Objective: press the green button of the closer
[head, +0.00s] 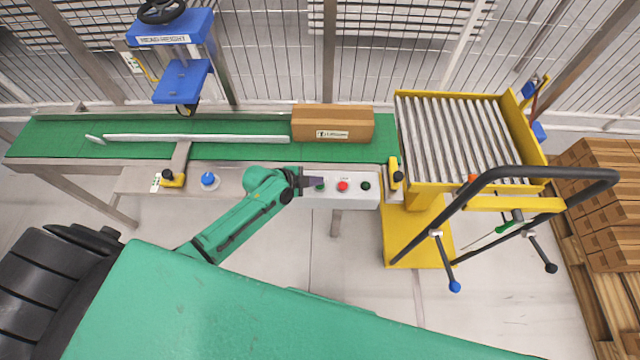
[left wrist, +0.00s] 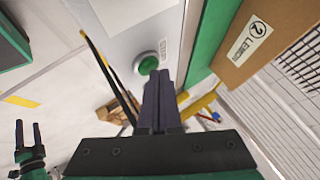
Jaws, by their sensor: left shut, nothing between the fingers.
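The closer is a green-belted machine (head: 65,138) with a blue head (head: 180,80). On its front, a pale control panel (head: 335,201) carries a green button (head: 320,186), a red button (head: 343,186) and a dark green button (head: 366,186). My left gripper (head: 316,182) is shut and empty, its dark fingertips at the left green button and partly covering it. In the left wrist view the green button (left wrist: 148,65) shows just beyond the shut fingertips; I cannot tell whether they touch. My right gripper (left wrist: 29,134) shows at that view's lower left, fingers apart and empty.
A brown carton (head: 332,123) sits on the belt behind the panel. A blue knob (head: 208,179) is left of my left gripper. A yellow roller cart (head: 465,140) with a black handle stands at right, beside a stack of cartons (head: 600,190). A mesh fence is behind.

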